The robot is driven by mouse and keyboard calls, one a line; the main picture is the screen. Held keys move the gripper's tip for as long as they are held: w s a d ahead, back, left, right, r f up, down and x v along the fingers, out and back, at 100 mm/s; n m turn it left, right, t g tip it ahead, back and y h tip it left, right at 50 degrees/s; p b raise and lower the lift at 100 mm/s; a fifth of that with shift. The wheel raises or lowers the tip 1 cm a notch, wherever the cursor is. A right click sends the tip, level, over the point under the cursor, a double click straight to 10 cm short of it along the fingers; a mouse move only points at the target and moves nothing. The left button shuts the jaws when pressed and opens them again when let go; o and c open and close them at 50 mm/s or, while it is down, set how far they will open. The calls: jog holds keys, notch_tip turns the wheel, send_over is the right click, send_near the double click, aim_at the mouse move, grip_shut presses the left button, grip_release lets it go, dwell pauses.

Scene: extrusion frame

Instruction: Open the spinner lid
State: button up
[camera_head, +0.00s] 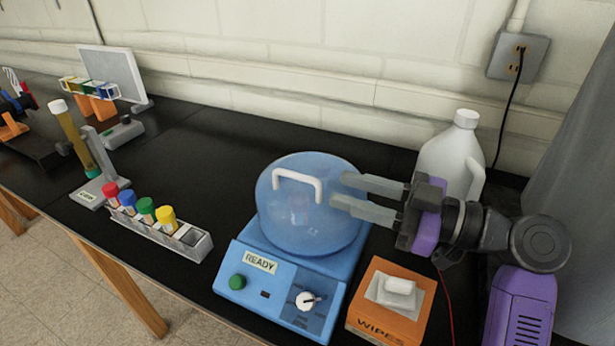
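The spinner (283,285) is a blue machine on the black bench, with a label reading READY, a green button and a white knob. Its translucent blue lid (310,225) appears closed on top, and a blurred shape shows through it. A white handle (298,177) arches over the lid's upper left part. My gripper (338,190) comes in from the right, its two grey fingers pointing left over the lid's right side. The fingers are apart with nothing visible between them. The fingertips are a short way right of the handle; whether they touch the lid cannot be told.
An orange wipes box (388,318) stands right of the spinner, close under my arm. A white jug (452,155) stands behind my gripper. A rack of capped tubes (160,228) is left of the spinner. The bench behind the rack has free room.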

aim_at(308, 180)
jog(key=p+x, duration=0.2)
jog(key=x, duration=0.4)
jog(key=shift+a, duration=0.2)
jog(key=shift+x, duration=0.75)
jog(key=shift+f, duration=0.1)
grip_shut()
jog(key=shift+w+d, duration=0.1)
dwell(0.4)
